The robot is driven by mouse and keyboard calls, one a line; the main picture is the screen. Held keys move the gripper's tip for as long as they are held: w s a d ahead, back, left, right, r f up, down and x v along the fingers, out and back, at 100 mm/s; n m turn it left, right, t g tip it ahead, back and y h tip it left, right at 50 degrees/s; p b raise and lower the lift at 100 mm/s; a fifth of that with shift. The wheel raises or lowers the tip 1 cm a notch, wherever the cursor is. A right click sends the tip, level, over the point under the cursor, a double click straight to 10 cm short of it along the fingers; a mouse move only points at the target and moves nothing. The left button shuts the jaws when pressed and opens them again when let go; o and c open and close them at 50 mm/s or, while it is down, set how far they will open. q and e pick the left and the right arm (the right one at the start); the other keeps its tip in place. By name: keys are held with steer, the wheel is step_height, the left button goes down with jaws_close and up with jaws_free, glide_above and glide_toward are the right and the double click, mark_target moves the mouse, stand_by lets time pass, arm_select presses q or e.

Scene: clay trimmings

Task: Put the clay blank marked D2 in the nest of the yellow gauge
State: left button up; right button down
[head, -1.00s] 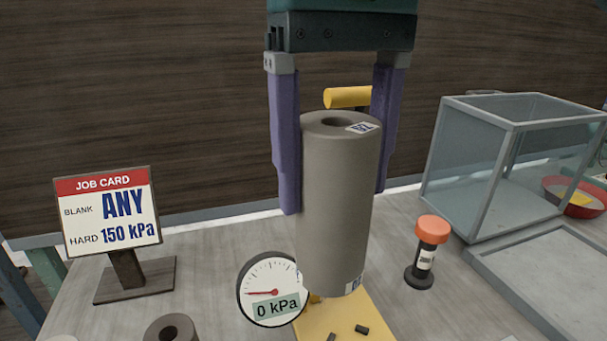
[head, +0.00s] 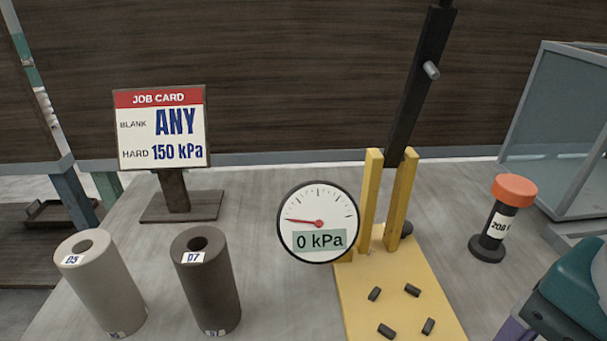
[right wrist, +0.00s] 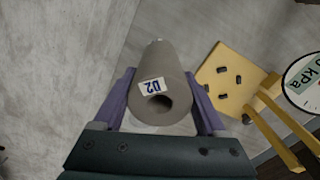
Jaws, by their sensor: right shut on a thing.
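The clay blank D2 (right wrist: 163,84) is a grey-brown cylinder with a hole in its end and a D2 label. My right gripper (right wrist: 160,76) is shut on it, with a purple finger on each side. In the head view only part of this gripper shows at the lower right edge, and the blank is out of view. The yellow gauge (head: 385,272) has a flat base, two posts, a raised black lever and a dial (head: 318,222) reading 0 kPa. Several small black blocks mark the empty nest on its base. In the right wrist view the gauge (right wrist: 216,73) lies right of the blank. My left gripper is not in view.
Blanks D5 (head: 100,285) and D7 (head: 206,285) stand left of the gauge. The job card (head: 161,130) stands behind them, reading ANY, 150 kPa. An orange-capped black weight (head: 502,218) stands right of the gauge, before a glass box (head: 555,135).

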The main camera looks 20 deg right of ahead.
steer(key=w+b, duration=0.1)
steer(key=b, duration=0.1)
steer(key=w+f+b, duration=0.1)
steer(key=shift+d+f+b, duration=0.1)
steer(key=shift+d+b, duration=0.1)
steer(key=shift+b, duration=0.2)
arm_select(q)
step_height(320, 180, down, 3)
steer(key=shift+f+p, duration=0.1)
steer(key=shift+p, duration=1)
arm_select(e)
steer(key=w+d+f, duration=0.1)
steer(key=w+d, duration=0.1)
steer(key=w, duration=0.5)
steer(key=w+d+f, duration=0.1)
steer(key=w, duration=0.6)
steer(key=shift+w+d+f, duration=0.15)
steer(key=shift+w+d, duration=0.15)
steer(key=shift+d, duration=0.05)
steer(key=shift+f, duration=0.2)
jaws_free()
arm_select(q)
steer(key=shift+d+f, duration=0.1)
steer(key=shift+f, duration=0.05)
